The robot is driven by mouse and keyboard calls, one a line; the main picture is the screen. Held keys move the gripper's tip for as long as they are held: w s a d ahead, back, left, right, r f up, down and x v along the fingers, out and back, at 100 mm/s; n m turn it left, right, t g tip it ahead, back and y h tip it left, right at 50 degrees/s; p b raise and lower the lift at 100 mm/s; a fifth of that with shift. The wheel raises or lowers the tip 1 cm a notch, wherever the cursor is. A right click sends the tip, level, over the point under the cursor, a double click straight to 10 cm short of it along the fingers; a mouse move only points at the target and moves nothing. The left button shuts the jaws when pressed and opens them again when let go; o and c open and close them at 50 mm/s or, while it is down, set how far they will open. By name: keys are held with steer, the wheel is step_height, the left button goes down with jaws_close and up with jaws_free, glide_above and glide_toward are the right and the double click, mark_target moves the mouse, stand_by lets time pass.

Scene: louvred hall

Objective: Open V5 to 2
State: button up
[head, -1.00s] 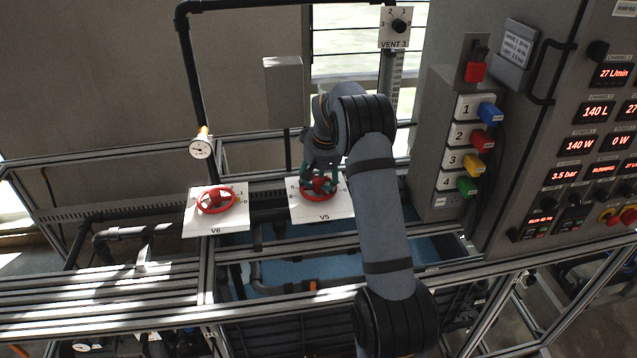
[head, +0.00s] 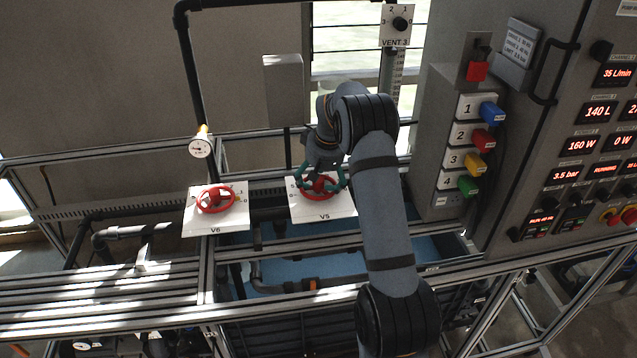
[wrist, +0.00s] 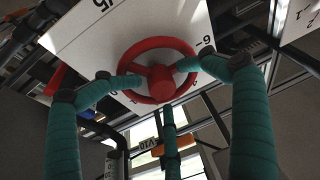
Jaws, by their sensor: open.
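The red V5 handwheel (head: 319,187) sits on a white plate (head: 340,207) marked V5, right of V6. My gripper (head: 322,180) is over it with its teal fingers spread apart. In the wrist view the red wheel (wrist: 160,92) shows with its hub and spokes. My gripper (wrist: 160,75) is open there, with one finger on each side reaching over the rim toward the spokes and a third below. I cannot tell whether the fingertips touch the wheel. The scale marks are partly hidden, and the valve's setting cannot be read.
The V6 red wheel (head: 215,199) stands left of V5, with a round gauge (head: 201,147) above it. The VENT 3 knob (head: 400,24) is up behind my arm. A box with coloured numbered switches (head: 481,138) and a display panel (head: 590,140) stand on the right.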

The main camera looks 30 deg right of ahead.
mark_target(320, 182)
steer(key=shift+r, duration=0.1)
steer(key=shift+r+p, duration=0.5)
steer(key=shift+r, duration=0.15)
steer(key=p+v, duration=0.1)
steer(key=v, duration=0.1)
steer(key=p+v, duration=0.1)
steer(key=w+p+v, duration=0.1)
steer(key=v, duration=0.1)
steer(key=shift+s+r, duration=0.15)
steer(key=shift+r, duration=0.3)
steer(key=v, duration=1.2)
steer(key=shift+f, duration=0.1)
steer(key=x, duration=0.5)
steer(key=b+x, duration=0.1)
steer(key=x, duration=0.4)
steer(key=b+x, duration=0.1)
steer(key=x, duration=0.5)
steer(key=shift+s+f, duration=0.15)
steer(key=shift+s, duration=0.15)
